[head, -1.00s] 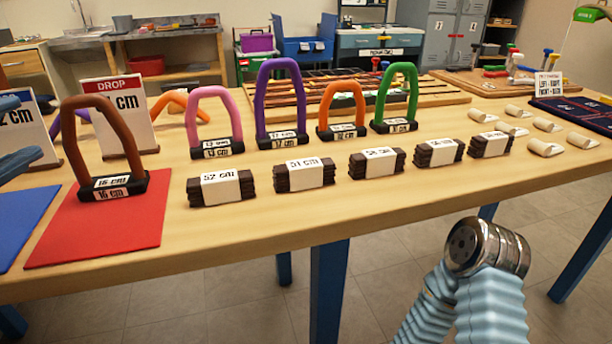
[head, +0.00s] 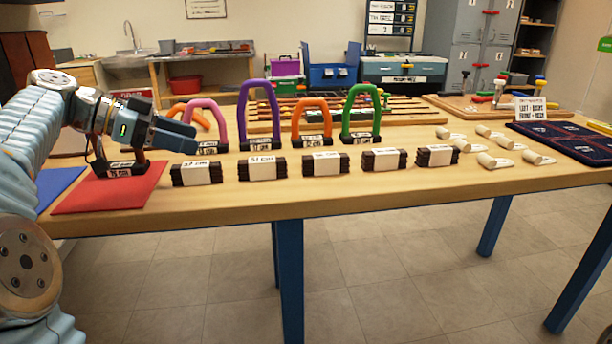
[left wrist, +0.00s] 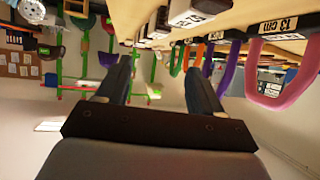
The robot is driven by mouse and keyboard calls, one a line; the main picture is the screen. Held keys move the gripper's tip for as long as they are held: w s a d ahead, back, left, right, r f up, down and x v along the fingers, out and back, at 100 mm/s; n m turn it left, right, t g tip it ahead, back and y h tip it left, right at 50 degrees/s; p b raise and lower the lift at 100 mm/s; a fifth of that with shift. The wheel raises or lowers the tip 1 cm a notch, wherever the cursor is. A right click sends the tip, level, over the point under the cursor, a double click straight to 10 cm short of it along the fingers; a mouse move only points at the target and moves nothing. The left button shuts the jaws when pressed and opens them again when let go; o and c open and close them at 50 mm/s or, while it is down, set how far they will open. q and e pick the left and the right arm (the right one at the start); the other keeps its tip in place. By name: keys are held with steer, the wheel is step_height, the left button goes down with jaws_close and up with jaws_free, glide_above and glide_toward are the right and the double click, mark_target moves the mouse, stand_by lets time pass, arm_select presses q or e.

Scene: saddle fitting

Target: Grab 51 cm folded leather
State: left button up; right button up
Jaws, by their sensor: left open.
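The folded leather pack labelled 51 cm (head: 262,168) is a dark brown stack with a white paper band. It lies on the wooden table, second from the left in a row of similar packs. My right gripper is out of view.
The 52 cm pack (head: 196,173) lies between my left gripper and the 51 cm pack. Pink, purple (head: 258,110), orange and green (head: 360,110) arches stand behind the row. My arm partly hides the arch on the red mat (head: 85,196). The table's front strip is clear.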

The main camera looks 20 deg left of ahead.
arm_select(q)
glide_toward(260, 159)
steer(key=x, duration=0.2)
steer(key=shift+w+d+f, duration=0.2)
steer(key=shift+w, duration=0.05)
steer(key=shift+p+x, duration=0.35)
steer(key=shift+x, duration=2.3)
steer(key=shift+f, duration=0.1)
steer(key=c, duration=1.2)
jaws_close()
